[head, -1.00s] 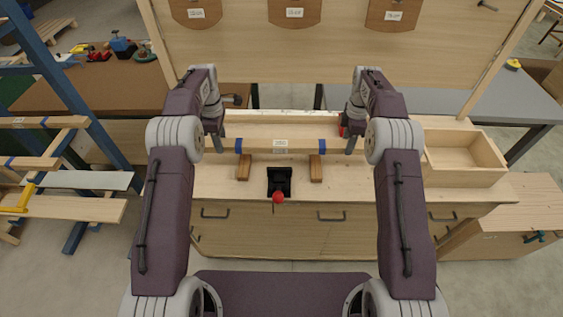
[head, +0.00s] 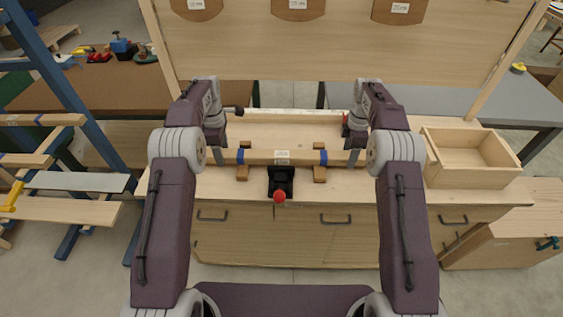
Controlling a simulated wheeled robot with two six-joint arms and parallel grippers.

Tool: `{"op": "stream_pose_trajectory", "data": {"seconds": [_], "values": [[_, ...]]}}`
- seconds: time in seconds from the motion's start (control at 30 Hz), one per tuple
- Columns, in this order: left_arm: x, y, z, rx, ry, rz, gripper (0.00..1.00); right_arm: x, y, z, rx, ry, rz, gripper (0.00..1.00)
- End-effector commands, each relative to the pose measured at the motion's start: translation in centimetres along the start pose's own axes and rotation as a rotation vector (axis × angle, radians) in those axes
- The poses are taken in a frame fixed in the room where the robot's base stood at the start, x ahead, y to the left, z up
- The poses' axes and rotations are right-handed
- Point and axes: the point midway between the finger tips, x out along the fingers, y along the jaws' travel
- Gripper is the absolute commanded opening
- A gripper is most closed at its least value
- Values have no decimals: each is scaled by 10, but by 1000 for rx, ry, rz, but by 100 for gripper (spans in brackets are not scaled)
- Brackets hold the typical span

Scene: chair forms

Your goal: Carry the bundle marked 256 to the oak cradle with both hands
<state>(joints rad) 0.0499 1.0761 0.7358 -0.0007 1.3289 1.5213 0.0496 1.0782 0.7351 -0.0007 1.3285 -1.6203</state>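The bundle (head: 300,157) is a long pale wooden piece with two blue bands and a small white label, too small to read here. It lies level across the bench, low over two brown wooden blocks that look like the cradle (head: 320,175). I cannot tell whether it touches them. My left gripper (head: 219,156) is at the bundle's left end and my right gripper (head: 352,157) at its right end. Both look shut on it, though the fingertips are small and partly hidden.
A black fixture with a red knob (head: 279,196) stands at the bench's front edge, between the blocks. An open wooden box (head: 470,178) sits on the right of the bench. A blue rack (head: 75,110) with boards stands left. A tall wooden panel (head: 320,50) rises behind.

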Motion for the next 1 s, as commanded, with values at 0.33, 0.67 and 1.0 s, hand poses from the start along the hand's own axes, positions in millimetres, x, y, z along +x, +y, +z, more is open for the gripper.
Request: {"op": "stream_pose_trajectory", "data": {"seconds": [0.33,0.67,1.0], "values": [[-43,1,0,0,0,6,62,0,0,0,0,0,0,62],[-73,0,0,0,0,1,62,0,0,0,0,1,0,62],[-75,-1,0,0,0,0,62,-25,2,0,0,0,5,62]]}}
